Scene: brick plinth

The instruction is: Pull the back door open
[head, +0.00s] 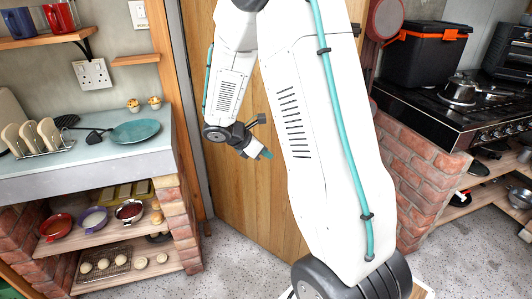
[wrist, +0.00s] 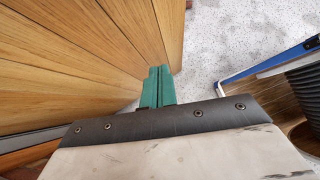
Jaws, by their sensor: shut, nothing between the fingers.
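The back door (head: 255,195) is made of upright wooden planks and stands behind my arm in the head view, which hides much of it. Its bottom edge slants across the floor, so it appears to stand at an angle to its frame. In the wrist view the door (wrist: 85,50) fills the left side, with its free edge above my fingers and speckled floor beyond. My gripper (head: 266,154) is shut and empty in front of the door. Its green fingertips (wrist: 157,88) meet close to the planks; I cannot tell whether they touch. I cannot make out the handle clearly.
A counter (head: 85,170) with a teal plate (head: 135,131) and shelves of bowls stands left of the door. A brick plinth (head: 415,160) and black stove (head: 450,115) stand on the right. Speckled floor (head: 235,265) is clear before the door.

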